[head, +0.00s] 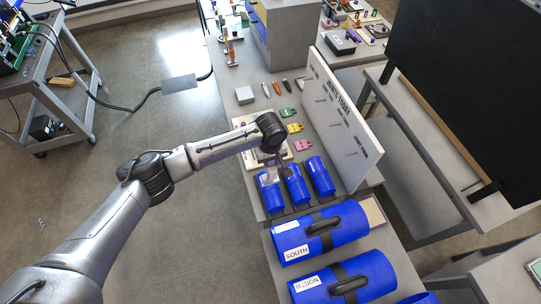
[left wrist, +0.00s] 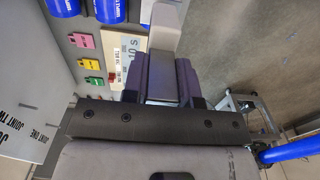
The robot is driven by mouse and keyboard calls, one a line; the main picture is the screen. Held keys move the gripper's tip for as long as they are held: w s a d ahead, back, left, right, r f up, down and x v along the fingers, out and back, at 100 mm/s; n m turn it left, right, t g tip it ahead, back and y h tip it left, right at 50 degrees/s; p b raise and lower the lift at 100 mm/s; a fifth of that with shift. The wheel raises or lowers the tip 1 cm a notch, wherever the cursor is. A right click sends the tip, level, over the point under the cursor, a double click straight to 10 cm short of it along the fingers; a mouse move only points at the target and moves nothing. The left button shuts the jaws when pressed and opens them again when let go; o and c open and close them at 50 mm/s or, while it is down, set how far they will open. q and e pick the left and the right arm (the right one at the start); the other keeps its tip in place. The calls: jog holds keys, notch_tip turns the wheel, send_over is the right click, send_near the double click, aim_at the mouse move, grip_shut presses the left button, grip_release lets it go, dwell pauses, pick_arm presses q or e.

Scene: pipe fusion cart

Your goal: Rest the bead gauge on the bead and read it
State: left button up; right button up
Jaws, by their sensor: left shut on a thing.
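In the left wrist view the gripper (left wrist: 165,78) is shut on a pale grey flat piece (left wrist: 168,22), which looks like the bead gauge and sticks out past the fingers. In the head view the piece shows small and pale beside the leftmost pipe; I cannot tell whether it touches. The middle pipe (head: 297,189) and right pipe (head: 320,177) lie alongside. Any bead is too small to make out. My right gripper is not in view.
A white lettered board (head: 340,120) stands upright right of the pipes. Green (head: 287,113), yellow (head: 295,128) and pink (head: 302,145) tags lie behind them. Large blue pipes with dark handles, one labelled SOUTH (head: 320,233), lie in front.

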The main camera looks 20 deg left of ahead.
pick_arm(q)
jog(key=shift+f+b, duration=0.75)
jog(key=shift+f, duration=2.55)
jog(key=shift+f, duration=0.1)
jog(key=shift+f, duration=0.55)
dwell(0.7)
jog(key=shift+f, duration=0.1)
dwell(0.4)
